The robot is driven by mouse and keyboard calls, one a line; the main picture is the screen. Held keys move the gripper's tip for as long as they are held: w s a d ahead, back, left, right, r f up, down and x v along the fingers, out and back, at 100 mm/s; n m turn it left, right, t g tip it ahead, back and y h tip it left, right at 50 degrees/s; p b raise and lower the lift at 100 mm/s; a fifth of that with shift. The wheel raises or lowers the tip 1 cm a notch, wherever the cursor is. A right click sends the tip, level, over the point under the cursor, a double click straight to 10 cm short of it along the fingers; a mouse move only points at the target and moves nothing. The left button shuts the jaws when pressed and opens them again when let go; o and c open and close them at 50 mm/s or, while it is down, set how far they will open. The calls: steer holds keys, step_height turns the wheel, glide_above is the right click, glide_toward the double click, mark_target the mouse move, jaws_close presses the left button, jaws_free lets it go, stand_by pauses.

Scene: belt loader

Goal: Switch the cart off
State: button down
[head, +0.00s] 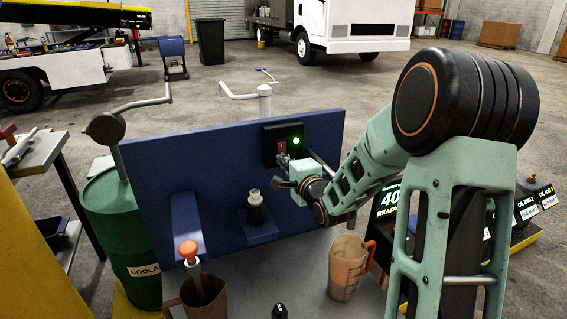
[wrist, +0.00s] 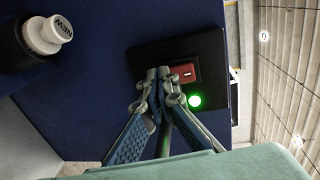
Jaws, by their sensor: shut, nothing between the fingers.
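The cart's blue upright panel (head: 220,160) carries a black switch box (head: 284,143) near its upper right corner. On the box are a red rocker switch (head: 281,148) and a lit green lamp (head: 296,141). The wrist view shows the red switch (wrist: 185,74) and the glowing green lamp (wrist: 195,100) close up. My gripper (head: 284,160) is shut and empty. In the wrist view its fingertips (wrist: 158,74) are just beside the red switch; whether they touch it I cannot tell.
A bottle with a white cap (head: 255,208) stands on a small blue shelf on the panel. Below are two jugs, one (head: 347,266) at right and one (head: 198,297) at left with an orange-topped tool. A green coolant drum (head: 125,235) stands left. A lit display (head: 384,205) is behind my arm.

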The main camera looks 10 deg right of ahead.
steer(key=shift+f+b, duration=0.1)
steer(key=shift+b, duration=0.25)
steer(key=shift+w+a+t+b, duration=0.1)
steer(key=shift+w+t+b, duration=0.4)
steer(key=shift+b, duration=0.55)
steer(key=shift+s+f, duration=0.1)
steer(key=shift+s, duration=0.05)
